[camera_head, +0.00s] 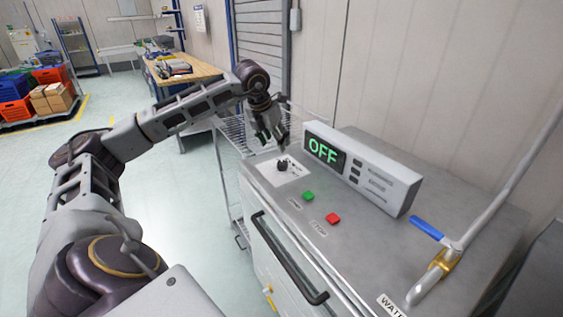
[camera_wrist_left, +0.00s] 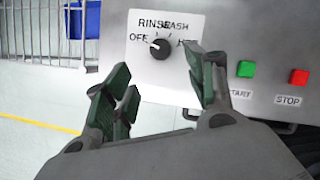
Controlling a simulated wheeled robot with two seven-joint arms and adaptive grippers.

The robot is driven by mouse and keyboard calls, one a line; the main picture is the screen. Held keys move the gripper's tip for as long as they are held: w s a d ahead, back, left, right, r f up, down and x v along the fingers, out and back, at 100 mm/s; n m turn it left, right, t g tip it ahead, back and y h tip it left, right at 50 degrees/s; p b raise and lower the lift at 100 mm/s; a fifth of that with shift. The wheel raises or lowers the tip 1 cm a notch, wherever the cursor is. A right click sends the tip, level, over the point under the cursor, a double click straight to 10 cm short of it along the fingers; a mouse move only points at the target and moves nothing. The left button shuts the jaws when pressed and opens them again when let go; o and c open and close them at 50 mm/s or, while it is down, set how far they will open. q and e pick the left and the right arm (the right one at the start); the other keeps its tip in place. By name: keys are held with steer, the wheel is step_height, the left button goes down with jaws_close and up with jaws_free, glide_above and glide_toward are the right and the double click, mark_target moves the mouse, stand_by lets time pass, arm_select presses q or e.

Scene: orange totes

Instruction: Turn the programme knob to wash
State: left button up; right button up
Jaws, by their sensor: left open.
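The programme knob (camera_head: 282,166) is black and sits on a white label plate on top of the grey machine. In the wrist view the knob (camera_wrist_left: 160,48) is ringed by the words OFF, RINSE, WASH and a partly hidden one; its white mark appears to point left towards OFF. The display (camera_head: 323,151) reads OFF in green. My left gripper (camera_head: 272,141) hangs just behind and above the knob. In the wrist view the left gripper (camera_wrist_left: 165,85) is open, its green-padded fingers apart, with nothing between them; the knob shows beyond the fingertips. My right gripper is not in view.
A green START button (camera_head: 308,196) and a red STOP button (camera_head: 333,218) lie right of the knob. The display housing stands behind them. A blue-handled valve (camera_head: 427,229) and pipe rise at the right. A wire rack (camera_head: 232,128) stands beside the machine.

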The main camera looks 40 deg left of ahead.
mark_target(282, 162)
arm_select(q)
steer(key=x, duration=1)
steer(key=shift+w+a+f, duration=0.1)
steer(key=shift+w+f, duration=0.1)
steer(key=shift+f, duration=0.3)
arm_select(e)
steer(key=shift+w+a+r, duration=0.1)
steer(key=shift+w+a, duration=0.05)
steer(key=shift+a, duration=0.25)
